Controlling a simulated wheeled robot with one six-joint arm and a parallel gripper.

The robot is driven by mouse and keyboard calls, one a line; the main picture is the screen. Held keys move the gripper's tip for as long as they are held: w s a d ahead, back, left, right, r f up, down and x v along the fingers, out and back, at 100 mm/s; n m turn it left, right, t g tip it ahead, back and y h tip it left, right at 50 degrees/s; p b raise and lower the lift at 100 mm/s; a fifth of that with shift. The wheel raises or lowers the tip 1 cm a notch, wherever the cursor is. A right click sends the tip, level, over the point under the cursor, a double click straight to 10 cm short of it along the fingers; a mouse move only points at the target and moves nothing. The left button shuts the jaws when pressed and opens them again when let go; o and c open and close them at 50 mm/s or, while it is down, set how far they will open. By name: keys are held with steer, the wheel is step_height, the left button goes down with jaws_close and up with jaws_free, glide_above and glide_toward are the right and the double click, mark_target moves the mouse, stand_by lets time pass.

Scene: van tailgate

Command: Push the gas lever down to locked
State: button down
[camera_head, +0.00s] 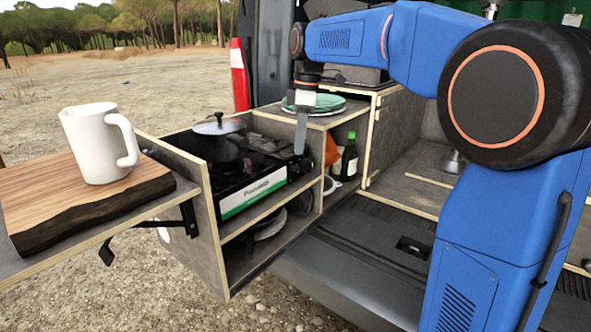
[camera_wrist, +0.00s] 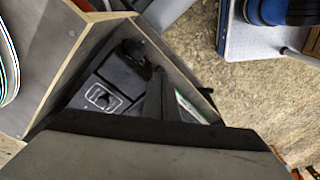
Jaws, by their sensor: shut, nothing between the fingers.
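The black gas stove (camera_head: 252,192) with a white and green front strip sits in the upper compartment of the pull-out kitchen box. My gripper (camera_head: 299,150) points down at the right end of the stove, close to its front; I cannot tell whether it touches. In the wrist view the shut fingers (camera_wrist: 158,76) reach over the stove's dark top (camera_wrist: 88,92), which has a recessed fitting (camera_wrist: 103,96). A black knob-like part (camera_wrist: 136,50) shows beside the fingertips. I cannot make out the gas lever for certain; the fingers may hide it.
A dark lidded pot (camera_head: 219,140) stands on the stove's left. Green plates (camera_head: 318,102) lie on the box top behind my gripper. A dark green bottle (camera_head: 349,158) stands in the compartment to the right. A white mug (camera_head: 98,143) stands on a wooden board (camera_head: 80,193) at left.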

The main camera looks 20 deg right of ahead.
mark_target(298, 167)
steer(key=shift+a+f, duration=0.2)
steer(key=shift+f, duration=1.85)
steer(key=shift+f, duration=0.9)
steer(key=d, duration=0.2)
steer(key=d+r, duration=0.1)
steer(key=shift+s, duration=0.4)
steer(key=shift+r, duration=0.15)
step_height(298, 167, up, 17)
steer(key=d, duration=0.1)
steer(key=shift+s+d, duration=0.2)
steer(key=shift+d, duration=0.05)
